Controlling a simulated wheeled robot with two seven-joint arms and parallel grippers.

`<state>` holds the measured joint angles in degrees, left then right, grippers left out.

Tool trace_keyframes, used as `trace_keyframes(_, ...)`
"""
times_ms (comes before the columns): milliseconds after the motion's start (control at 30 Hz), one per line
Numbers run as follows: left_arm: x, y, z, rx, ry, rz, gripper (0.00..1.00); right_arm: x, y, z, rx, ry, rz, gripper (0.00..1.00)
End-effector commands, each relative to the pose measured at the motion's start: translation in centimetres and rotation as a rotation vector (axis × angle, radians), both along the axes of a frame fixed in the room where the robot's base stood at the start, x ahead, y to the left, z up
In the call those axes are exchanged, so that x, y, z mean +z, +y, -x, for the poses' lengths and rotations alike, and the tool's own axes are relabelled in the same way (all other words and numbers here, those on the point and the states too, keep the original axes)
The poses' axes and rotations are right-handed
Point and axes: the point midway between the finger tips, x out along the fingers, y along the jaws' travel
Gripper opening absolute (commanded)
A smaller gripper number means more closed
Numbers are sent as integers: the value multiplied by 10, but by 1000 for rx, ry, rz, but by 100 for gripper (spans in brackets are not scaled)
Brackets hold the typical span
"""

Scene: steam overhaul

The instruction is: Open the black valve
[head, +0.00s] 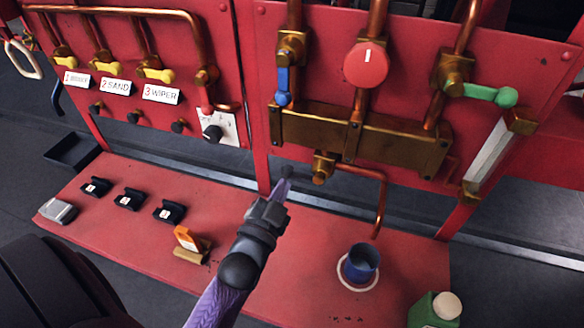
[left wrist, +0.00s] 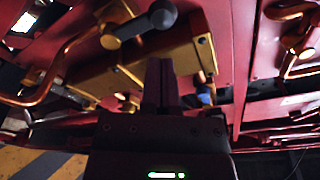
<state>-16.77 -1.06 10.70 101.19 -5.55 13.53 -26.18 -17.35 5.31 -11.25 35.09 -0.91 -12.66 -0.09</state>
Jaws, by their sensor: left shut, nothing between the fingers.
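The black valve sits under the brass manifold (head: 360,138). Its brass body (head: 323,166) shows in the head view, with a dark lever ending in a round knob (head: 287,171) pointing left. In the left wrist view the dark lever with its round knob (left wrist: 162,14) shows near the top, joined to brass at its left. My left gripper (head: 284,184) is shut and empty, its fingertips just below the knob in the head view. The shut fingers (left wrist: 158,84) also show in the wrist view. I cannot tell whether they touch the knob. My right gripper is not in view.
A blue-handled valve (head: 283,86), red knob (head: 366,65) and green-handled valve (head: 490,93) are on the red panel. A copper pipe (head: 382,205) drops beside the black valve, near a blue cup (head: 361,262). Black blocks (head: 129,200) and an orange-white item (head: 187,239) lie on the red shelf.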

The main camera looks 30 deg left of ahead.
Motion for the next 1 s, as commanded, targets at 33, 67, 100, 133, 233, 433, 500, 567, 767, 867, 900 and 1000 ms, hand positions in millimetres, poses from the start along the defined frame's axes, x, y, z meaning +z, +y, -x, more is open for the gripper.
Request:
trace_keyframes(33,2,2,-11,0,-4,-1,0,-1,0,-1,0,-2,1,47)
trace_keyframes(67,2,2,-16,0,-2,0,0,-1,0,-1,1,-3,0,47)
trace_keyframes(100,3,4,-24,-1,-3,-1,0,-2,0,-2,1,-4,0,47)
trace_keyframes(133,3,4,-28,0,-2,-1,0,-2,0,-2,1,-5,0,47)
trace_keyframes(233,5,6,-41,-1,-1,0,0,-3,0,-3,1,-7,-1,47)
trace_keyframes(433,6,8,-52,0,0,0,0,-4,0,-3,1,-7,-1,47)
trace_keyframes(500,6,8,-52,0,0,0,0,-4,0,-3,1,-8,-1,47)
trace_keyframes(567,6,8,-52,1,1,0,0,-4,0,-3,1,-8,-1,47)
trace_keyframes(767,6,9,-52,0,0,3,0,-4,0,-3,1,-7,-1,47)
trace_keyframes(867,5,11,-52,0,-3,17,0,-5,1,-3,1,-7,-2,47)
trace_keyframes(900,4,13,-52,1,-5,26,0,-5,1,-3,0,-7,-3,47)
trace_keyframes(1000,3,16,-52,0,-11,50,0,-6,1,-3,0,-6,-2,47)
